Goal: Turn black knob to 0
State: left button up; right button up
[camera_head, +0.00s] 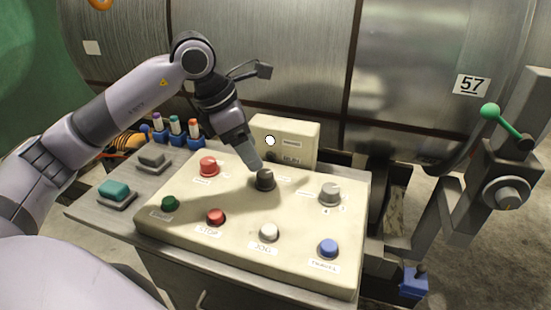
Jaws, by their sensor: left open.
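The black knob (265,181) stands in the upper middle of the beige control panel (190,222). My left gripper (255,163) reaches down from the upper left, with its fingertips just above and behind the knob. The jaws are open, seen nearly edge-on; I cannot tell whether they touch the knob. The knob's pointer and the marks around it are too small to read. My right gripper is not in view.
Nearby on the panel are a red button (209,167), a grey knob (329,194), a green button (170,203), a red stop button (216,217), a white button (268,232) and a blue button (328,248). An upright beige box (300,131) stands behind. A green-handled lever (508,125) is at right.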

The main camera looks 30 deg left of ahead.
aim_at(263, 174)
pick_arm(q)
jog(key=shift+x, duration=3.55)
jog(key=shift+s, duration=0.1)
jog(key=c, duration=1)
